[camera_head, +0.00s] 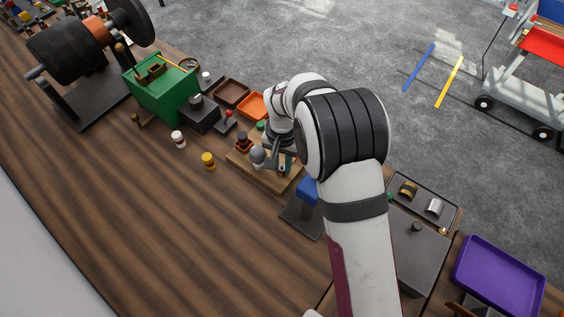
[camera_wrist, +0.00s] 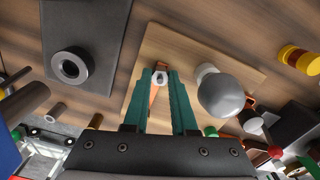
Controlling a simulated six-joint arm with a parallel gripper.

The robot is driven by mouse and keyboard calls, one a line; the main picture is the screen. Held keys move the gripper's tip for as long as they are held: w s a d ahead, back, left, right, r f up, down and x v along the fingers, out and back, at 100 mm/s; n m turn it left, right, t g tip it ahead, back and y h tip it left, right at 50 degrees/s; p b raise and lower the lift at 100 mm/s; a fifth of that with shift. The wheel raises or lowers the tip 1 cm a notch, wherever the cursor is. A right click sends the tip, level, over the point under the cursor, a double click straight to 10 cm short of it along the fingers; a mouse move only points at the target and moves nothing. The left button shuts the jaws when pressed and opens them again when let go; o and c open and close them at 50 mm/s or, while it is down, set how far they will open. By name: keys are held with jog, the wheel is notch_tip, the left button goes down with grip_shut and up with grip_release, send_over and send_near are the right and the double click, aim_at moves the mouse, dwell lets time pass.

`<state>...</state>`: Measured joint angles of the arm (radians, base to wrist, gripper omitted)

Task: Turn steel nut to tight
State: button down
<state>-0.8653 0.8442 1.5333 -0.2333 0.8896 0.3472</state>
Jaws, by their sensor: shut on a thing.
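The steel nut (camera_wrist: 160,77) is a small silvery piece in the wrist view, above a pale wooden board (camera_wrist: 205,52). My gripper (camera_wrist: 161,73) has two teal fingers, with their tips shut on the nut from both sides. A thin orange strip (camera_wrist: 153,97) shows between the fingers, partly hidden by them. In the head view my gripper (camera_head: 283,165) is over the board (camera_head: 262,180); the nut is too small to make out there. Thread and seat under the nut are hidden.
A grey ball-topped part (camera_wrist: 220,96) stands close beside the right finger. A dark plate with a ring (camera_wrist: 70,66) lies to the left. A green box (camera_head: 163,92), orange tray (camera_head: 252,104) and purple tray (camera_head: 498,275) are farther off.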

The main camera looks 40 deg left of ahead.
jog(key=m, duration=0.5)
jog(key=shift+m, duration=0.3)
jog(key=m, duration=1)
jog(key=shift+m, duration=2.7)
jog(key=c, duration=0.7)
grip_release()
jog(key=shift+r, duration=0.1)
